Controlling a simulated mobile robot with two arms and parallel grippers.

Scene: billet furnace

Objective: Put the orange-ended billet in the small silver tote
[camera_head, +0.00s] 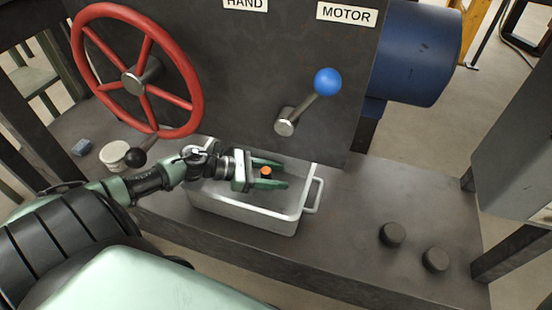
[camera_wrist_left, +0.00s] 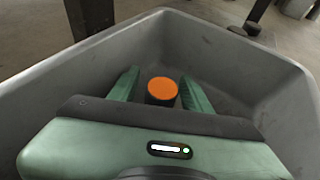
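The orange-ended billet (camera_head: 266,172) is a short dark cylinder with its orange end facing up. It is inside the small silver tote (camera_head: 246,213), and also shows in the left wrist view (camera_wrist_left: 162,90). My left gripper (camera_head: 272,174) reaches into the tote from the left. Its green fingers (camera_wrist_left: 162,88) are spread on either side of the billet, with a gap visible at least on one side. The billet looks upright; its lower end is hard to see. My right gripper is in neither view.
The tote stands on a dark bench (camera_head: 345,225) below a panel with a red handwheel (camera_head: 138,70) and a blue-knobbed lever (camera_head: 310,100). Two dark round pieces (camera_head: 413,248) lie on the right. A pale round piece (camera_head: 114,155) and a blue block (camera_head: 82,147) lie on the left.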

